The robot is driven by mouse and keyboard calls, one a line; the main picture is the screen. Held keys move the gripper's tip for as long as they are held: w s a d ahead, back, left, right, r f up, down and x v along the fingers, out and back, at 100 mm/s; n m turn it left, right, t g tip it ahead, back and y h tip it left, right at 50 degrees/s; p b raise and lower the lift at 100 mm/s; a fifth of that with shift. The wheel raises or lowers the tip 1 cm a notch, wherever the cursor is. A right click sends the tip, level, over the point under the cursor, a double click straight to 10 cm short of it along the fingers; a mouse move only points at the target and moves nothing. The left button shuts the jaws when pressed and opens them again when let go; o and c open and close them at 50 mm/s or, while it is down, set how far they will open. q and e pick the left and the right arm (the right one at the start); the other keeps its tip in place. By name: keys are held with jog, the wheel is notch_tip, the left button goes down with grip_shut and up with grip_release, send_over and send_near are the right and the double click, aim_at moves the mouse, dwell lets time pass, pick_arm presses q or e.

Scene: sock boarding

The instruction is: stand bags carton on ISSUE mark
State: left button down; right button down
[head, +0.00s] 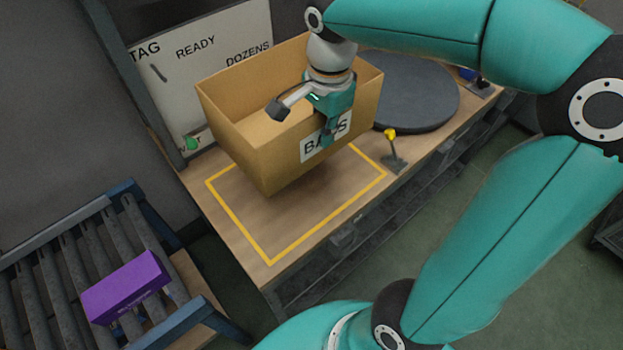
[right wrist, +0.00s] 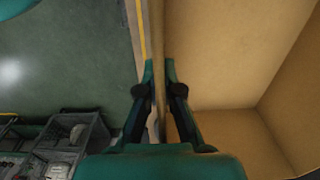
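The bags carton (head: 250,150) is an open, empty-looking cardboard box with a "BAGS" label on its front. It hangs tilted above the yellow-outlined rectangle (head: 269,262) on the bench, with a shadow under it. No ISSUE lettering is readable; the carton covers part of the outline. My right gripper (head: 328,130) is over the carton's front wall. In the right wrist view its fingers (right wrist: 158,75) are shut on that wall, one inside and one outside, and the carton's inside (right wrist: 225,50) fills the right. My left gripper is not in view.
A dark round turntable (head: 415,90) stands behind the carton. A yellow-topped lever (head: 391,145) is near the bench's front edge. A white board (head: 205,60) stands at the back. A purple box (head: 125,288) lies on the roller conveyor (head: 60,290) at left.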

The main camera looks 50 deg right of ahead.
notch_tip(320, 180, down, 17)
jog(key=shift+f+b, duration=0.1)
jog(key=shift+b, duration=0.2)
dwell(0.3)
jog(key=c, duration=1.8)
grip_release()
jog(key=o, duration=0.5)
jog(key=r, duration=1.2)
jog(key=shift+s+r+p, duration=0.1)
jog(key=shift+s+p, duration=0.1)
jog(key=shift+p, duration=0.1)
